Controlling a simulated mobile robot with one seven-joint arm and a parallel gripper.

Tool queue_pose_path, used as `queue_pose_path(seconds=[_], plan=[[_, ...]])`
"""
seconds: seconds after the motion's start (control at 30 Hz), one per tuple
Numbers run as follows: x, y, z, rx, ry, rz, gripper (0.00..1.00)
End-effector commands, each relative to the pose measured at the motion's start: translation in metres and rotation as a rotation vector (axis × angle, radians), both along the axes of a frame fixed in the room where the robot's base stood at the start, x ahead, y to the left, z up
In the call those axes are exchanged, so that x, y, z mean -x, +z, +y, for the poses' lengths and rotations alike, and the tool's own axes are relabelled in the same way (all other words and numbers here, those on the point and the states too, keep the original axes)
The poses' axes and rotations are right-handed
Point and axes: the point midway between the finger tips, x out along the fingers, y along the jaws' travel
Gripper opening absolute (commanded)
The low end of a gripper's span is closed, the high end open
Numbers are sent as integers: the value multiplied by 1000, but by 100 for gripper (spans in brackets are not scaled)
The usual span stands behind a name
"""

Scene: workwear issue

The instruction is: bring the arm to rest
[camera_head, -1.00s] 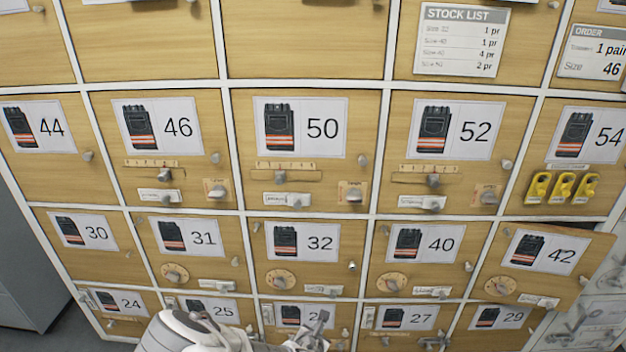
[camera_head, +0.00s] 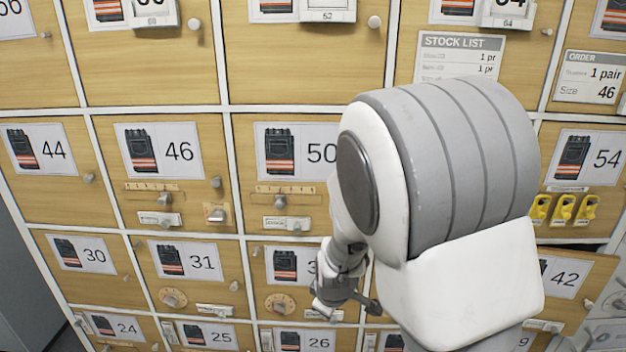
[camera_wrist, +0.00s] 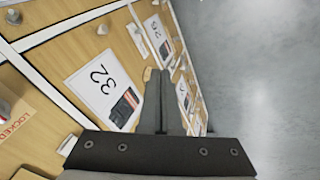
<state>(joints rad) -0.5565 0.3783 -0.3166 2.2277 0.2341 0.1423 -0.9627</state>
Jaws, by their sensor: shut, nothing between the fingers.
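My arm stands large in the right half of the head view, its white and grey links covering the doors around number 52 and 40. My gripper (camera_head: 326,308) hangs at the arm's lower left, in front of the lower part of door 32 (camera_head: 284,266). In the wrist view my gripper (camera_wrist: 170,78) has its two dark fingers together with nothing between them. Door 32 (camera_wrist: 98,85) lies to the left of the fingers there. Whether the fingers touch the locker front cannot be told.
Door 42 (camera_head: 566,279) at the lower right stands ajar. Knobs, dials and latches stick out from the doors. A red "LOCKED" label (camera_wrist: 15,128) shows at the wrist view's left edge. Bare grey floor (camera_wrist: 255,80) lies to the right.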

Motion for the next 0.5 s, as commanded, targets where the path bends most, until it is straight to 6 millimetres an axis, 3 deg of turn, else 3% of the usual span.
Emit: queue_pose_path(seconds=[0.03, 0.2, 0.5], plan=[[4, 19, -5, -43, -47, -1, 0], [28, 69, -19, -161, -193, 16, 0], [84, 145, -51, -311, -438, 25, 0]])
